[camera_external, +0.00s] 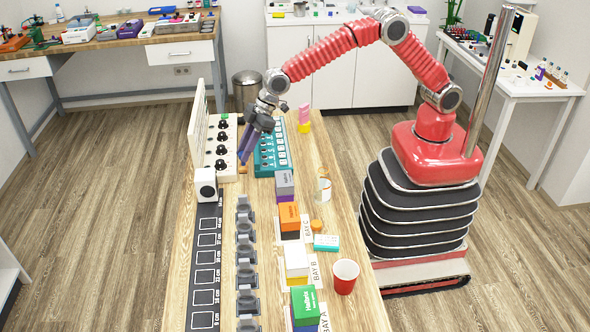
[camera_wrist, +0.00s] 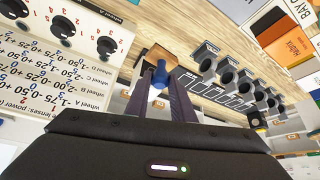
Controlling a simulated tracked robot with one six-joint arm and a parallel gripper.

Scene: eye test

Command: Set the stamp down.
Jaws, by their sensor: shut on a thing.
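The stamp has a small wooden block (camera_wrist: 157,55) and a blue handle (camera_wrist: 160,74); it shows in the wrist view between my fingertips. My gripper (camera_wrist: 160,82) is shut on the blue handle, with the wooden block beyond the fingertips. In the external view my gripper (camera_external: 246,154) points down over the far part of the long table (camera_external: 335,228), beside the white dial panel.
The white dial panel (camera_external: 219,160) is left of my gripper and a teal rack (camera_external: 271,160) right. Nearer are a white cube (camera_external: 205,184), a black marked strip (camera_external: 206,262), grey holders (camera_external: 246,277), stacked boxes (camera_external: 297,262), a mug (camera_external: 324,192) and a red cup (camera_external: 345,276).

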